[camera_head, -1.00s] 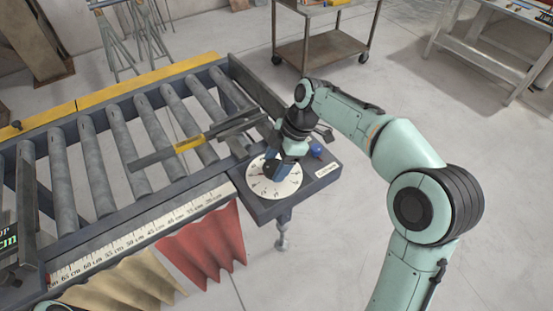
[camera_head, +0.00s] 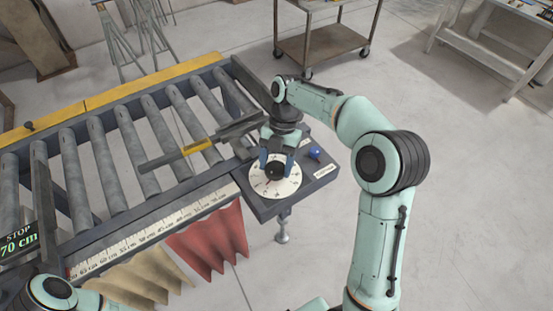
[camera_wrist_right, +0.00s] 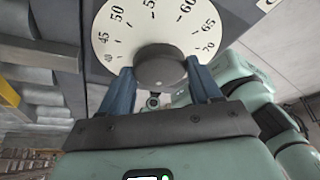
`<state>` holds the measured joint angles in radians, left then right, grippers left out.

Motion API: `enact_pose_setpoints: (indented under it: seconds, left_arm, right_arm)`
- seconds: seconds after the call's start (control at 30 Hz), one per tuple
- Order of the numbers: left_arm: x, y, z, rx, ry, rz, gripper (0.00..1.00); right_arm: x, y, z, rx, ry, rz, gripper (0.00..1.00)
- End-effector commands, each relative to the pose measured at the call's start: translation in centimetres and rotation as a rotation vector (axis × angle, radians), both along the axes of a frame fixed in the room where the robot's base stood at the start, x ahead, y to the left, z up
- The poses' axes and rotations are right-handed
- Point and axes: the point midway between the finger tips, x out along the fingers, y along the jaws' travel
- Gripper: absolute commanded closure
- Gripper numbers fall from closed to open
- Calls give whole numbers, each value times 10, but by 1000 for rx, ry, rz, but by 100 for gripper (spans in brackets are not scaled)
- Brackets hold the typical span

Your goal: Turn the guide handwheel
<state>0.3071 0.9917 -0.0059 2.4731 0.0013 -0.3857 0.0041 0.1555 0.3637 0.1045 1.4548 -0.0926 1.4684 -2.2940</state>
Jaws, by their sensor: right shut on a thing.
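The guide handwheel is a dark round knob (camera_head: 274,171) on a white numbered dial (camera_head: 287,189) at the conveyor's near right corner. My right gripper (camera_head: 276,165) points down with its two blue fingers on either side of the knob, shut on it. A display (camera_head: 19,241) reads "STOP 70 cm". My left gripper is not in view.
The roller conveyor (camera_head: 103,151) carries a guide bar with a yellow part (camera_head: 198,146) across it. A blue ball knob (camera_head: 315,153) stands beside the dial. Red (camera_head: 212,243) and tan (camera_head: 135,276) curtains hang below the ruler (camera_head: 150,235). A cart (camera_head: 318,50) stands behind on open floor.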

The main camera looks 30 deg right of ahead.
Motion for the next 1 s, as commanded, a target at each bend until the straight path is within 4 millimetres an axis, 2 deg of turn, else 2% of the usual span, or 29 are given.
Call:
enact_pose_setpoints:
  seconds: [0.4,0.9,0.93,0.97,1.0]
  left_arm:
    - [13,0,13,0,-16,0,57]
    - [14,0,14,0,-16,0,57]
    - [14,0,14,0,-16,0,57]
    - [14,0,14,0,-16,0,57]
    - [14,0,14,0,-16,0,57]
  right_arm:
    - [1,0,0,-2,1,158,68]
    - [1,0,-1,-2,-1,171,68]
    - [1,0,-1,-2,-1,171,27]
    - [1,0,-1,-2,-1,170,18]
    - [1,0,-1,-2,-1,170,12]
